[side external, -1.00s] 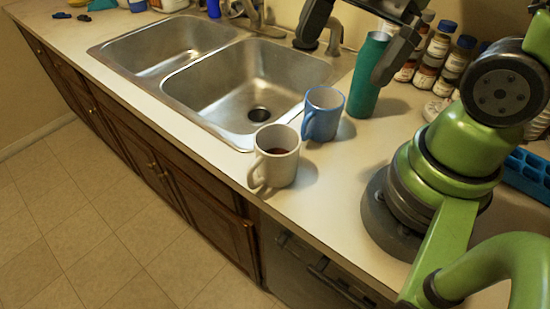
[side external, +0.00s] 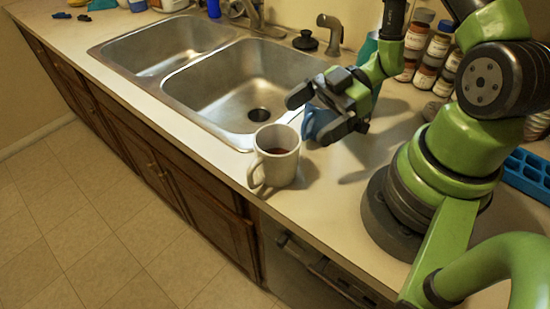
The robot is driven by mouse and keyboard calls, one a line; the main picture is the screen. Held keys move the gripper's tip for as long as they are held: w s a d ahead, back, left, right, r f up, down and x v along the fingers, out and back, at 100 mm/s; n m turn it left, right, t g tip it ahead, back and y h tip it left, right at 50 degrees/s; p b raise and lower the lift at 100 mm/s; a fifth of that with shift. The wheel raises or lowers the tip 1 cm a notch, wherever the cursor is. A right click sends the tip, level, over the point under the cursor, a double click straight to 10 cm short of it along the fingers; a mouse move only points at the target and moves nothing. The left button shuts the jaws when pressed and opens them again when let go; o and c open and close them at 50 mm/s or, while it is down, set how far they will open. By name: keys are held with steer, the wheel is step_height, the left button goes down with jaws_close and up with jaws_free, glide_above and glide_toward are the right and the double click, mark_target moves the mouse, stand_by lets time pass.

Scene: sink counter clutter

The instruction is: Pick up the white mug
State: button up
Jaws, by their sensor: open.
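The white mug (side external: 277,168) stands upright on the counter near its front edge, just right of the sink's near corner. Dark liquid shows inside it, and its handle points toward the front left. My gripper (side external: 308,112) is open, with its dark fingers spread, above and to the right of the white mug and apart from it in the picture. The fingers cover much of the blue mug (side external: 312,118), which stands behind the white mug. I cannot tell whether they touch the blue mug.
The double steel sink (side external: 190,92) lies to the left. A teal tumbler (side external: 367,48) is mostly hidden behind my arm. Spice jars (side external: 434,50) stand along the wall. A blue tray (side external: 527,172) is at the right edge. Counter right of the white mug is clear.

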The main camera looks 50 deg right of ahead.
mark_target(279, 139)
steer(key=shift+x, duration=3.55)
steer(key=c, duration=0.9)
step_height(279, 139, up, 9)
steer(key=w+d+r+m+t+h, duration=0.1)
steer(key=w+d+m+t+h, duration=0.1)
steer(key=w+d+m+h, duration=0.1)
steer(key=w+d+r+m+t+h, duration=0.2)
steer(key=d+m+t+h, duration=0.1)
steer(key=d+m+h, duration=0.2)
steer(key=w+d+r+m+t+h, duration=0.1)
steer(key=w+d+m+t+h, duration=0.2)
steer(key=d+m+h, duration=0.1)
steer(key=shift+w+d+r+m+h, duration=0.15)
steer(key=shift+d+r+m, duration=0.05)
steer(key=shift+d+m, duration=0.2)
steer(key=shift+w+d+r+m+h, duration=0.2)
steer(key=shift+d+m, duration=0.1)
steer(key=shift+d, duration=0.2)
